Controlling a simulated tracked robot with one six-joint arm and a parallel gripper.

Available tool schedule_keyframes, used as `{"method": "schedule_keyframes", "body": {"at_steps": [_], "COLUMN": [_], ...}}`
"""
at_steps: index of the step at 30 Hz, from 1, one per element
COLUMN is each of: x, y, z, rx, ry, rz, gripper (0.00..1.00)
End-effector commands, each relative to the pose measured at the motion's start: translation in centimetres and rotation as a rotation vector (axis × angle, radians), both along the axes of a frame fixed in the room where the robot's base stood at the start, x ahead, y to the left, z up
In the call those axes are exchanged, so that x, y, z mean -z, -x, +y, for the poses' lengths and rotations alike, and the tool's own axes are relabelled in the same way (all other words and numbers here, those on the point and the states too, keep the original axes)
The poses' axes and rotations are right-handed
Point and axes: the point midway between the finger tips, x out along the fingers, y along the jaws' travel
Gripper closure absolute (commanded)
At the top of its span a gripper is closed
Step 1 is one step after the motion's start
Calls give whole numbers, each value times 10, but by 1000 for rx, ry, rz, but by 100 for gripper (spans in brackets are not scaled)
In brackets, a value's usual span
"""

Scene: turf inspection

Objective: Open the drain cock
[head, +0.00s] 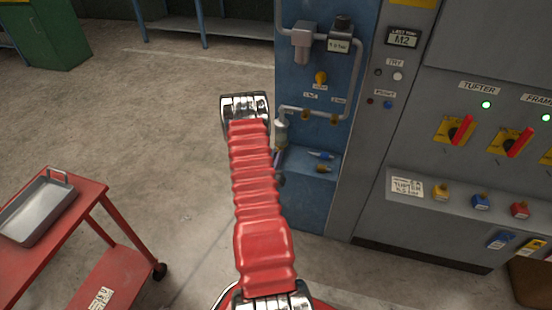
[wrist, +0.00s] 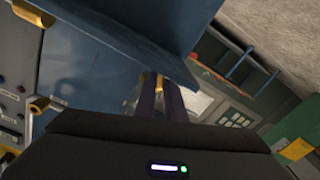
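In the wrist view, the two dark fingers of my gripper (wrist: 160,82) point away from the camera below a blue edge. A small brass-coloured piece (wrist: 159,84) shows in the narrow gap between their tips; it may be the drain cock. I cannot tell whether the fingers touch it. In the head view, a pale filter bowl (head: 281,133) hangs at the left end of the lower pipe on the blue panel (head: 310,210). My red arm hides the area left of and below the bowl, and most of my gripper. No drain cock is clearly seen there.
A blue ledge (head: 300,170) with small blue and brass fittings juts from the panel. The grey cabinet (head: 430,215) with red switches (head: 461,130) stands right. A red cart (head: 75,230) stands left; floor between is clear.

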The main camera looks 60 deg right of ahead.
Motion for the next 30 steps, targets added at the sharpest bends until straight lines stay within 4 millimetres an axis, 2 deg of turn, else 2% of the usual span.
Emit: {"method": "schedule_keyframes", "body": {"at_steps": [11, 30], "x": [0, 0], "y": [0, 1], "z": [0, 0], "rx": [-1, -1], "ry": [-4, -60], "rz": [-22, -372], "gripper": [100, 100]}}
